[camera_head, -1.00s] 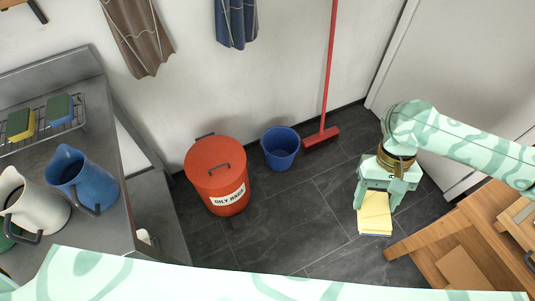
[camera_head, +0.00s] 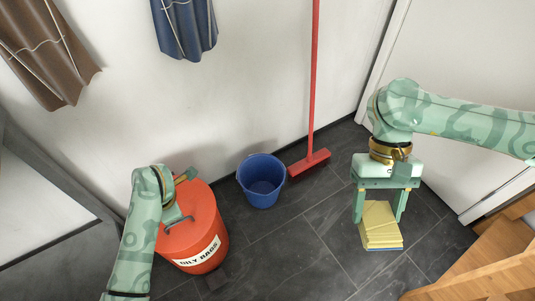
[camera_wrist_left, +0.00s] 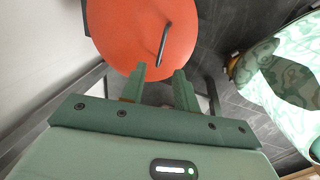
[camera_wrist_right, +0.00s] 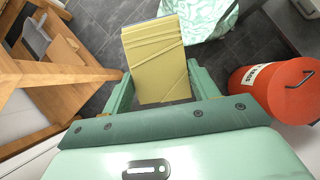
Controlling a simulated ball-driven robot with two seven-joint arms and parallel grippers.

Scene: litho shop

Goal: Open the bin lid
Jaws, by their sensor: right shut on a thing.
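The red bin (camera_head: 214,238), labelled "OILY RAGS", stands on the floor at the left with its round lid (camera_head: 203,205) closed. The lid's dark bar handle (camera_wrist_left: 165,45) shows in the left wrist view. My left gripper (camera_wrist_left: 160,72) is open and empty, its fingertips close to the lid near the handle; I cannot tell whether they touch. In the head view my left arm hides part of the lid. My right gripper (camera_head: 380,215) is shut on a pale yellow stack (camera_head: 381,228), which hangs between its fingers and also fills the middle of the right wrist view (camera_wrist_right: 157,60).
Wooden furniture (camera_head: 490,270) is at the lower right. Dark tiled floor (camera_head: 300,250) lies free between bin and right gripper.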

